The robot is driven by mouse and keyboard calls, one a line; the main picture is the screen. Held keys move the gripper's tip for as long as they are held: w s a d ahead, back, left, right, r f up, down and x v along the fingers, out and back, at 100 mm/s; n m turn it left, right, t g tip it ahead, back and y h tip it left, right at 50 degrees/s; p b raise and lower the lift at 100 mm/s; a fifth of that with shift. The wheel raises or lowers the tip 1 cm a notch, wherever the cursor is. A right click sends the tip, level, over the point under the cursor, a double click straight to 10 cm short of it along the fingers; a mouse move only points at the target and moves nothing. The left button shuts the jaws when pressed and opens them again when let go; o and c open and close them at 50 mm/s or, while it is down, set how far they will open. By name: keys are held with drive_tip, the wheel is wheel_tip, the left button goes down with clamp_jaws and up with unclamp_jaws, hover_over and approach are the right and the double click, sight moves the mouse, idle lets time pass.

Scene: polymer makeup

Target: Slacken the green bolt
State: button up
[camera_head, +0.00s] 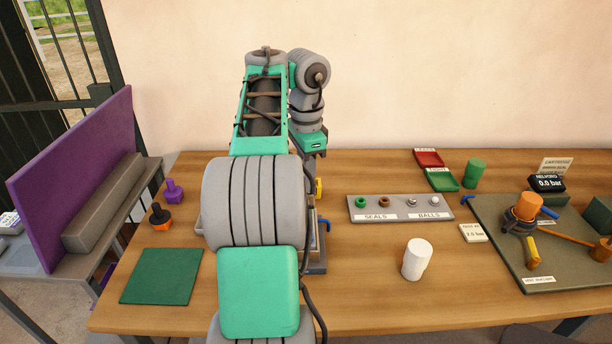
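I cannot make out a green bolt in this view; my arm covers the middle-left of the table. My gripper (311,162) points down behind my arm over the table's back part, and its fingers are mostly hidden. Below it a grey fixture (316,266) with a yellow part (319,187) and a blue handle (327,225) shows partly past my arm. I cannot tell whether the gripper touches it. A green upright cylinder (475,173) stands at the back right, well away from the gripper.
A seals-and-balls tray (400,215), a white cylinder (416,260) and red (428,158) and green trays (441,180) lie right of my arm. A board with a cartridge assembly (560,279) fills the right. A green mat (161,276) and purple knob (173,191) lie left.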

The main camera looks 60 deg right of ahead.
clamp_jaws()
drive_tip(key=shift+n+b, duration=0.3)
drive_tip(key=shift+n, duration=1.5)
drive_tip(key=shift+n, duration=0.8)
drive_tip(key=shift+n+b, duration=0.3)
drive_tip(key=shift+n, duration=1.7)
drive_tip(key=o, duration=0.7)
unclamp_jaws()
drive_tip(key=shift+s, duration=0.1)
